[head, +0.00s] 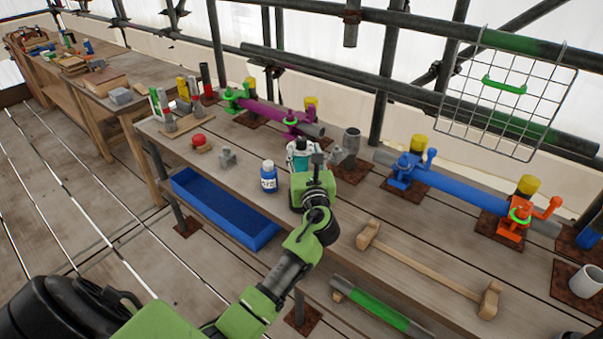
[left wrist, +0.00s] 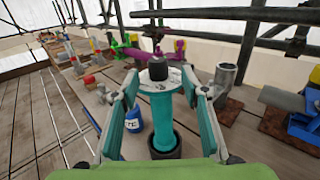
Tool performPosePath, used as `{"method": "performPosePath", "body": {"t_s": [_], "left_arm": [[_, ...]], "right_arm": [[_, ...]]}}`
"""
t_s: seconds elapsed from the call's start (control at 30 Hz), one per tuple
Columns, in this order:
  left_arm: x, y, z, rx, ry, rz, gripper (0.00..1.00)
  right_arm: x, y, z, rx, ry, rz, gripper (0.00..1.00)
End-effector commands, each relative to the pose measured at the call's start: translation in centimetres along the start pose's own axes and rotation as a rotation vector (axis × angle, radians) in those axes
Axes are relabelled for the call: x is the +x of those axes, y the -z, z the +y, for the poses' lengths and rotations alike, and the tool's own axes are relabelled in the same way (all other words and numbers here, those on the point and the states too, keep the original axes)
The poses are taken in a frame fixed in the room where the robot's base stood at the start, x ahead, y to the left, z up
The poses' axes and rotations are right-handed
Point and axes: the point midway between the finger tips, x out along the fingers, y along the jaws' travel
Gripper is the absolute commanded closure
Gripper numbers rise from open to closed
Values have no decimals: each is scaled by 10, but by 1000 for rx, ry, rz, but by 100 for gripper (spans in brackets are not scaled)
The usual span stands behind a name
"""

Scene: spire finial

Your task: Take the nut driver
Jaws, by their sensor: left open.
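A teal upright tool with a black knob and a pale flange, which looks like the nut driver (left wrist: 161,115), stands on the bench with its lower end in a dark round base. It shows small and partly hidden behind my arm in the head view (head: 299,147). My left gripper (left wrist: 160,82) is open, with one finger on each side of the teal shaft. I cannot tell whether either finger touches it. In the head view my left gripper (head: 302,160) reaches over the bench from the front. My right gripper is not in view.
A blue bottle (head: 268,177) stands just left of the tool, and a grey pipe fitting (head: 350,145) stands to its right. A blue bin (head: 222,212) sits below the bench edge. Scaffold tubes run behind.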

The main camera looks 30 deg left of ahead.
Motion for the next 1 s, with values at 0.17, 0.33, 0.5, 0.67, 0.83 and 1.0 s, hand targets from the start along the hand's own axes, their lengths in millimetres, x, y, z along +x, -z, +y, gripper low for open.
{"method": "performPosePath", "body": {"t_s": [0.17,0.33,0.5,0.67,0.83,1.0], "left_arm": [[23,-2,3,1,-2,0,59],[44,0,3,1,-1,-1,59],[51,1,3,-1,0,0,59],[50,1,3,-1,0,0,59],[50,1,3,-1,0,0,100],[51,-3,2,-2,0,-7,100]], "right_arm": [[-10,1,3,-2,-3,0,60],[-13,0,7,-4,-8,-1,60],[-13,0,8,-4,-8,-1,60],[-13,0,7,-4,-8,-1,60],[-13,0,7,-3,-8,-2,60],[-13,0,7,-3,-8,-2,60]]}}
